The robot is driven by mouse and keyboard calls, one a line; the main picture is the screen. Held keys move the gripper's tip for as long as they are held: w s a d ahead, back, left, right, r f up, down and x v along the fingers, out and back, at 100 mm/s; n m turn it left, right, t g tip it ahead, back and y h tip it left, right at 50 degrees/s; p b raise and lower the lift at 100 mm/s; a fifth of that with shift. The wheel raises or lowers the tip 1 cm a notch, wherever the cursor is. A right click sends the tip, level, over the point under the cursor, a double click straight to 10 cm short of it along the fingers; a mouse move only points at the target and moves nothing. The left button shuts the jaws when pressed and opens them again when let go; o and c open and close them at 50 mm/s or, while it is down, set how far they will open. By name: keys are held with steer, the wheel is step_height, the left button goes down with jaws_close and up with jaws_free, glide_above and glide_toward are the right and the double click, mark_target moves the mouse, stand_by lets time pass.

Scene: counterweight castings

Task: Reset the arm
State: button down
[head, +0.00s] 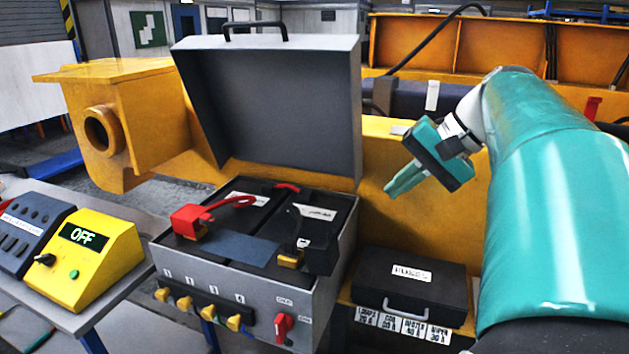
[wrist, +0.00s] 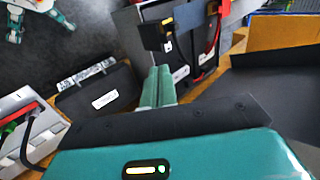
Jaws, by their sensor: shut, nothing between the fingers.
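My gripper (head: 390,192) is teal with a dark body. In the head view it hangs at the end of my teal arm, right of the raised lid and above the black case. Its fingers are together with nothing between them, pointing down and left. In the wrist view the shut fingers (wrist: 158,86) stick out toward the open grey box, apart from it. The open grey box (head: 215,290) has its lid (head: 275,105) raised. A red connector (head: 190,222) and a dark connector (head: 318,255) are inside it.
A black case (head: 410,290) with a handle sits right of the box, and also shows in the wrist view (wrist: 98,95). A yellow unit (head: 85,265) reading OFF stands on a grey table at left. Yellow beams (head: 130,110) run behind. The raised lid stands close left of my gripper.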

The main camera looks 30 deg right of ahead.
steer(key=s+a+f+n+h, duration=0.1)
steer(key=a+f+n+h, duration=0.1)
steer(key=a+f+n, duration=0.3)
steer(key=s+a+f+n+h, duration=0.2)
steer(key=a+f+n, duration=0.3)
steer(key=a+f, duration=0.8)
steer(key=a, duration=0.6)
steer(key=shift+s+a+f+g+h, duration=0.2)
steer(key=shift+a+f+g+h, duration=0.1)
steer(key=shift+a+f+h, duration=0.1)
steer(key=shift+d, duration=0.1)
